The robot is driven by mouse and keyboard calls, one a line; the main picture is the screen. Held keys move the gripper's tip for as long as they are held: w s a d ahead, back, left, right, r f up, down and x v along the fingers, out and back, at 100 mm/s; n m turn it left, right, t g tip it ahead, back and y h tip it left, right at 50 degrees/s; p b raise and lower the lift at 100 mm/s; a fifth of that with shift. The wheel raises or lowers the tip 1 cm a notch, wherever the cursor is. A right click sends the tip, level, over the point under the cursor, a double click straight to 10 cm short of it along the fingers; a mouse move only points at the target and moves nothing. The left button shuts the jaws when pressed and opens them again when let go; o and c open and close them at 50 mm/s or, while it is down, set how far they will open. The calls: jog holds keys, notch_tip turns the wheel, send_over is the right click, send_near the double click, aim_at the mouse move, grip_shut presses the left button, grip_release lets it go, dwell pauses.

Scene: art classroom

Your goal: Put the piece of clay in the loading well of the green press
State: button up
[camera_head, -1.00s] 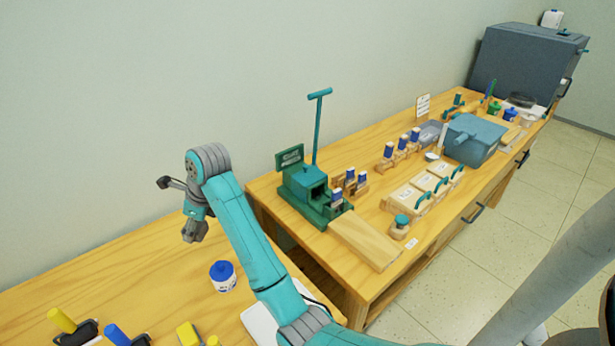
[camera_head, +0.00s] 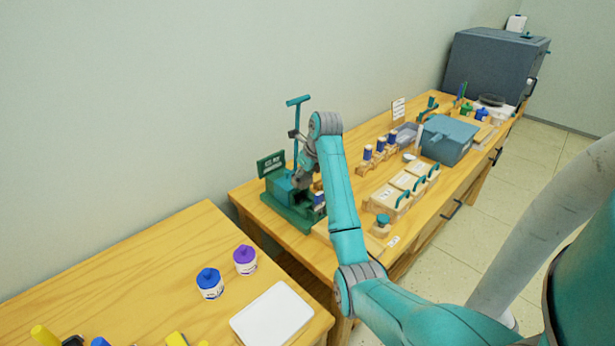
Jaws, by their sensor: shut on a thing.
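The green press (camera_head: 278,187) stands at the near left end of the far wooden table, with a green sign behind it and a tall T-shaped lever (camera_head: 298,102) rising from it. My gripper (camera_head: 301,184) points down over the press, close above its front part, where the dark opening of the loading well partly shows. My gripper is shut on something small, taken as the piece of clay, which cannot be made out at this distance. My gripper and wrist hide part of the press, so I cannot tell whether they touch it.
A blue-lidded jar (camera_head: 209,284), a purple-lidded jar (camera_head: 245,260) and a white board (camera_head: 271,317) are on the near table. Right of the press are wooden boxes with teal handles (camera_head: 390,197), a small stand with a teal knob (camera_head: 381,222) and a blue-grey box (camera_head: 449,140).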

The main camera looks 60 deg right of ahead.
jog(key=shift+s+d+f, duration=0.15)
jog(key=shift+d+f, duration=0.05)
jog(key=shift+f, duration=1.3)
jog(key=shift+s+d+f, duration=0.2)
jog(key=shift+d+f, duration=0.05)
jog(key=shift+f, duration=1.25)
jog(key=shift+s+d+f, duration=0.15)
jog(key=shift+d+f, duration=0.05)
jog(key=shift+f, duration=1.3)
jog(key=shift+s, duration=0.15)
jog(key=o, duration=1.4)
jog(key=shift+c, duration=0.2)
